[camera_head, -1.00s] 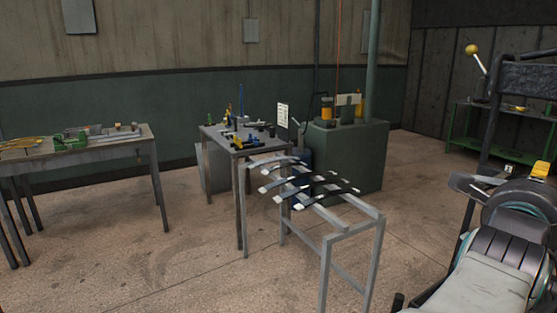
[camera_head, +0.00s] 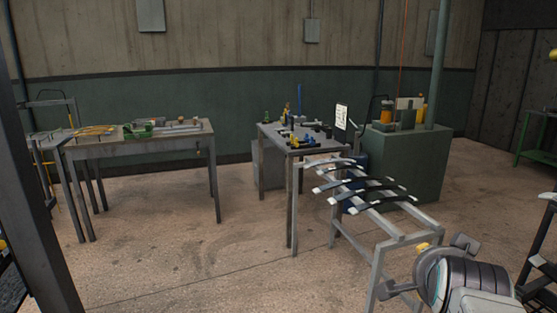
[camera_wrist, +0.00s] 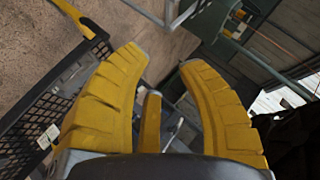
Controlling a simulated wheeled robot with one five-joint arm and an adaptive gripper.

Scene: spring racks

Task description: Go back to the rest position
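My gripper (camera_wrist: 162,64) shows in the wrist view with its yellow fingers spread apart and nothing between them. Its two large fingers stand left and right, and a narrower finger shows between them. In the head view my arm is at the lower right, in front of the spring rack; a small yellow part shows beside it, and my fingers cannot be made out clearly there. The grey metal rack (camera_head: 398,236) carries several dark leaf springs (camera_head: 372,191) with pale ends, lying across its rails.
A tool-covered table (camera_head: 276,181) stands behind the rack, beside a green cabinet (camera_head: 412,165). Another workbench (camera_head: 150,143) is at the left. A dark post (camera_head: 35,200) rises at the left edge. The floor (camera_head: 180,260) between post and rack is clear. The wrist view shows black mesh (camera_wrist: 38,120) near the left finger.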

